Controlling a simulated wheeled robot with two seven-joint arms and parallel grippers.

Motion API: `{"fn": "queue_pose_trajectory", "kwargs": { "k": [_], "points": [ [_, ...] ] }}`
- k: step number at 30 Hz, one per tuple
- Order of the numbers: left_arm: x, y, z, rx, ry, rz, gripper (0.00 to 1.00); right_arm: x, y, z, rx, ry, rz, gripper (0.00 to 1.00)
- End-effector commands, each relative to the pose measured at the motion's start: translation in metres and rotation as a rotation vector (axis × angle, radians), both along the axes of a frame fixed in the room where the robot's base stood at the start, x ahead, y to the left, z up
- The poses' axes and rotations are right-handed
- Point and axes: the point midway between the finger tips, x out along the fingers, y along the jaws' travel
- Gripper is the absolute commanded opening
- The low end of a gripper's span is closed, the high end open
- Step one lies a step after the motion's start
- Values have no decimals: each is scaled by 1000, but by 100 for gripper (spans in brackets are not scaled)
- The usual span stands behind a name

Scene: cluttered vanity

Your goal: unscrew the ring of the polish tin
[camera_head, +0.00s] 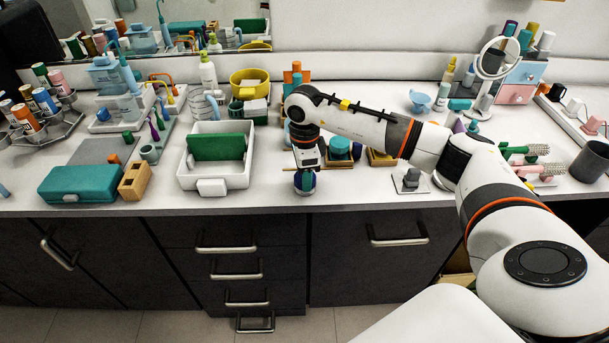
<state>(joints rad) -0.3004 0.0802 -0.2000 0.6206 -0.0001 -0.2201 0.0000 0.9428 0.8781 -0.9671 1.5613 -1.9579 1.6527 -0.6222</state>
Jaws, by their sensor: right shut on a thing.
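My left gripper is not in view.
A white bin (217,177) with a green thing in it and a teal case (82,184) stand to the left. A wooden tray (341,162) with teal round things lies close behind the gripper. A small grey stand (411,181) is to the right.

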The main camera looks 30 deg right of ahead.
Motion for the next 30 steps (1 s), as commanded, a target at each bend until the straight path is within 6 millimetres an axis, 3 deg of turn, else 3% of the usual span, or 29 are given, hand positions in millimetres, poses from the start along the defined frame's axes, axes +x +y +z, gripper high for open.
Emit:
{"fn": "queue_pose_trajectory", "kwargs": {
  "k": [7, 15, 26, 30],
  "points": [
    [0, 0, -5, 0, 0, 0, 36, 0, 0, -1, -1, -2, 45, 20],
    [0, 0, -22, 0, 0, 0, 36, 0, 0, -2, -1, -2, 362, 20],
    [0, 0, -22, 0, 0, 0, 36, 0, 0, 0, -1, 0, 406, 20],
    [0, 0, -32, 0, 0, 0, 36, -1, 0, -3, -2, 0, 543, 20]
  ]
}}
